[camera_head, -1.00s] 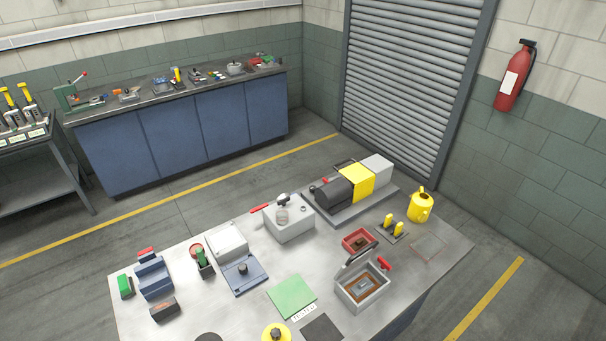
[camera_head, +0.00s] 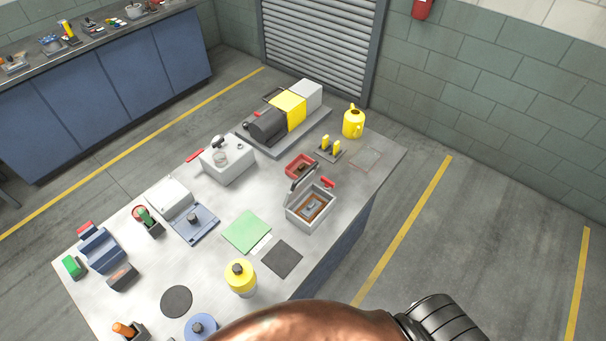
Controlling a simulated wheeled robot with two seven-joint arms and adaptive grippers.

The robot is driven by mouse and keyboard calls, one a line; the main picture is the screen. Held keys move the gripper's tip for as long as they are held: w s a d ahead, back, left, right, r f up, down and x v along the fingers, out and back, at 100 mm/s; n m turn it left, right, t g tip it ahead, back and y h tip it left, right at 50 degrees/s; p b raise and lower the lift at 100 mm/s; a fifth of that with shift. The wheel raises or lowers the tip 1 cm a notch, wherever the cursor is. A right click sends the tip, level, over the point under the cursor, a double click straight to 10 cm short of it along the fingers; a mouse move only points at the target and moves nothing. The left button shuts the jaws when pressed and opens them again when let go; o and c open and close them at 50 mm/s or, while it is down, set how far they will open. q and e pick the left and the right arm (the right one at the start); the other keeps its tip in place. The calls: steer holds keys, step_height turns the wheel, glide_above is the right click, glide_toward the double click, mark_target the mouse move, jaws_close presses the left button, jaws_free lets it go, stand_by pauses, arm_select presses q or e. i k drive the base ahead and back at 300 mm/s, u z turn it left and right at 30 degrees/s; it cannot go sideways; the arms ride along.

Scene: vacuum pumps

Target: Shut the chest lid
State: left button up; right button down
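The chest is a small grey box (camera_head: 310,211) near the right edge of the metal workbench in the head view. Its lid (camera_head: 303,180) stands raised along the back left side, so the box is open. Inside I see a brown interior with a small grey piece (camera_head: 312,206). A red handle (camera_head: 328,182) shows at the box's back right corner. A copper-coloured and black part of my own arm crosses the bottom of the view, in front of the bench. No fingertips of either gripper are in view.
A red tray (camera_head: 300,166) sits close behind the chest, with yellow-topped pieces (camera_head: 331,146) and a yellow can (camera_head: 353,122) farther back. A dark square mat (camera_head: 281,259) and a yellow-capped bottle (camera_head: 240,279) are left and in front. Floor right of the bench is clear.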

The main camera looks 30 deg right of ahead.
mark_target(302, 183)
steer(key=z, duration=0.45)
steer(key=k, duration=1.2)
steer(key=u, duration=0.4)
steer(key=i, duration=0.5)
steer(key=u, duration=0.05)
